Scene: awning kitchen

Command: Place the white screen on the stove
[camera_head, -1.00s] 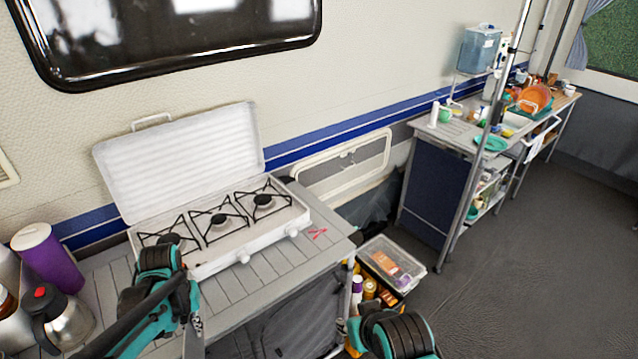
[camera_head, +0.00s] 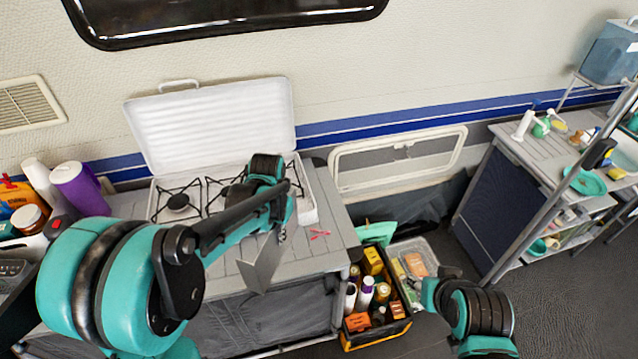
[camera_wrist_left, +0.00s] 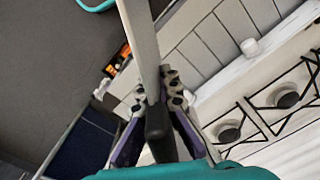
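The white camping stove (camera_head: 309,205) stands on the slatted counter, with its ridged white lid (camera_head: 215,125) upright behind the burners. No separate thing is clearly the white screen. My left gripper (camera_head: 281,234) is over the counter at the stove's front right. In the left wrist view the fingers (camera_wrist_left: 160,110) are shut around a dark handle (camera_wrist_left: 156,125), from which a pale, flat piece (camera_wrist_left: 139,30) extends. That piece also shows as a grey panel (camera_head: 262,264) below the gripper. My right arm is at lower right; its fingers are not clearly seen.
A purple canister (camera_head: 80,188) and other containers stand left of the stove. A crate of bottles and packets (camera_head: 376,338) is on the floor right of the counter (camera_head: 328,245). A metal pole (camera_head: 560,190) stands before the right-hand unit.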

